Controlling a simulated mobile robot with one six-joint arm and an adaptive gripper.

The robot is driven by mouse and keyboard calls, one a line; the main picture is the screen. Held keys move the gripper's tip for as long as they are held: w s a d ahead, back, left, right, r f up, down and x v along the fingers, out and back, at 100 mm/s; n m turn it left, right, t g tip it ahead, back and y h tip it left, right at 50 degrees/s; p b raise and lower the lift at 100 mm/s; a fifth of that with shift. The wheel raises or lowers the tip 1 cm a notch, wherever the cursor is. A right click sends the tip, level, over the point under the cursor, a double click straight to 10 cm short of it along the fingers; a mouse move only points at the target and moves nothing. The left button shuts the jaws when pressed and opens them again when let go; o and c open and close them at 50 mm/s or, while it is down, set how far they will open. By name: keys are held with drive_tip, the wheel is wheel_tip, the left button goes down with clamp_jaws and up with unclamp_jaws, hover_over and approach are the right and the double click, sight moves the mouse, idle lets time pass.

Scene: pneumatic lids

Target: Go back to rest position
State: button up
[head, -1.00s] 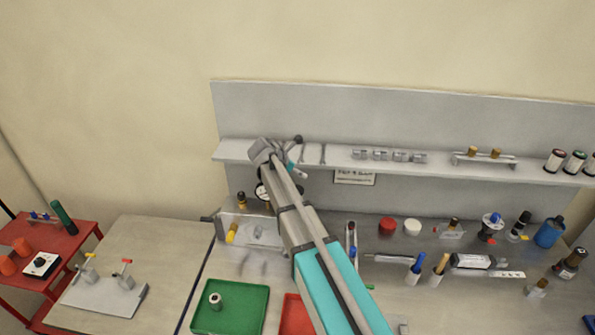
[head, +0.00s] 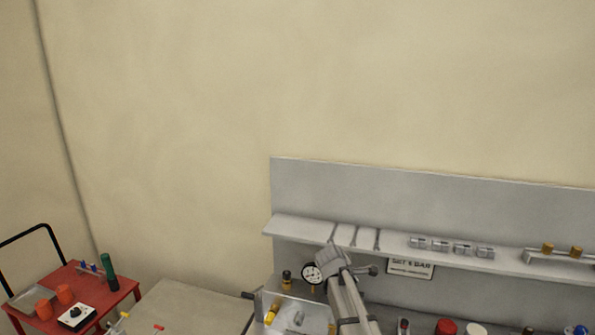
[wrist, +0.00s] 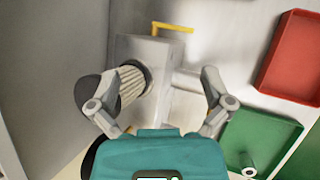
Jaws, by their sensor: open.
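My arm rises from the bottom of the head view, and its wrist end (head: 335,262) is in front of the board below the shelf, beside the round gauge (head: 313,272). The fingers are hard to make out there. In the wrist view my gripper (wrist: 158,78) is open, with its two fingers wide apart and nothing held between them. A grey box-shaped unit (wrist: 150,48) with a yellow handle (wrist: 175,27) lies beyond the fingers. A ribbed round part (wrist: 130,84) shows close to the left finger; I cannot tell whether they touch.
In the wrist view a green tray (wrist: 232,140) holding a small white ring (wrist: 249,172) and a red tray (wrist: 275,72) are at the right. The grey shelf (head: 300,228) carries tools and fittings. A red cart (head: 105,305) stands at the left.

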drive_tip(key=s+a+f+m+g+y+b, duration=0.1)
drive_tip(key=s+f+m+y+b, duration=0.5)
drive_tip(key=s+f+m+b, duration=0.7)
drive_tip(key=s+f+m+g, duration=0.1)
drive_tip(key=s+f+m, duration=0.2)
drive_tip(key=s, duration=0.5)
drive_tip(key=shift+a+f, duration=0.4)
drive_tip(key=shift+f, duration=0.25)
